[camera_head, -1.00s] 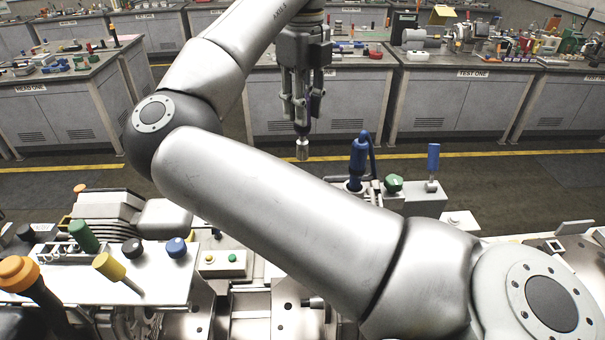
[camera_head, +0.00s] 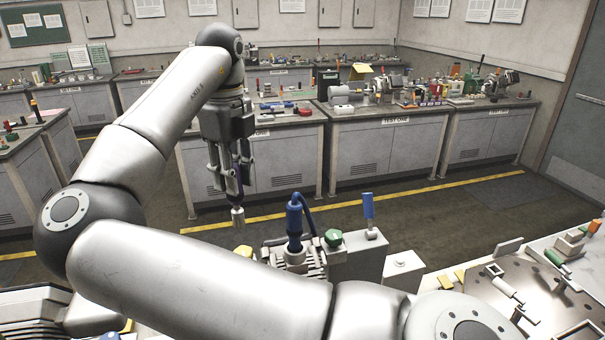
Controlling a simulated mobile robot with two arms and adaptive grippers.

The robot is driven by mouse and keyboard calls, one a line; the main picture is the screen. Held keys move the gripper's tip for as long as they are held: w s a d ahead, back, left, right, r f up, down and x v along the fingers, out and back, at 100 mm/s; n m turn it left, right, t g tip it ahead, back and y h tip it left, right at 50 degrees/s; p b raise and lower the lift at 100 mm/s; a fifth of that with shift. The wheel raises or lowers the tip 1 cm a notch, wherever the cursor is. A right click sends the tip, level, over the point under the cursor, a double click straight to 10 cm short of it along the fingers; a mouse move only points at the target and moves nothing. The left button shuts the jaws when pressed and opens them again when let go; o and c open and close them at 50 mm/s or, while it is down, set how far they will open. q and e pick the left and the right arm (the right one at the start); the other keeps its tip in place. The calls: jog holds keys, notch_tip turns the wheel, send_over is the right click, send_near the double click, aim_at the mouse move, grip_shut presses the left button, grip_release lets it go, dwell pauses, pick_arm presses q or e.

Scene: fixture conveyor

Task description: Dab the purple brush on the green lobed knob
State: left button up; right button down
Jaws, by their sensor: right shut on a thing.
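The green lobed knob (camera_head: 333,237) sits on a grey housing right of the centre, beside a blue upright part. My right gripper (camera_head: 232,186) is shut on the purple brush (camera_head: 238,174), whose dark purple handle shows between the fingers. The brush points down, with its pale tip (camera_head: 237,215) lowest. The brush tip is in the air, left of the knob and apart from it in the picture. My right arm crosses the foreground and hides part of the bench. My left gripper is not in view.
A blue cylinder with a cable (camera_head: 294,222) stands between the brush and the knob in the picture. A blue-handled lever (camera_head: 368,208) rises just right of the knob. A white box (camera_head: 404,270) and a metal plate with fittings (camera_head: 520,295) lie further right.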

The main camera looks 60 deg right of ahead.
jog(key=s+d+m+t+h, duration=0.1)
jog(key=s+d+m+t, duration=0.1)
jog(key=s+d+m, duration=1.2)
jog(key=s+m, duration=0.1)
jog(key=m, duration=0.3)
jog(key=shift+s+d+r+h, duration=0.2)
jog(key=shift+r+h, duration=0.15)
jog(key=shift+h, duration=0.05)
jog(key=s+a+b+x, duration=0.1)
jog(key=b+x, duration=0.1)
jog(key=x, duration=0.5)
jog(key=shift+b, duration=0.35)
jog(key=shift+s+p, duration=0.1)
jog(key=shift+p, duration=0.35)
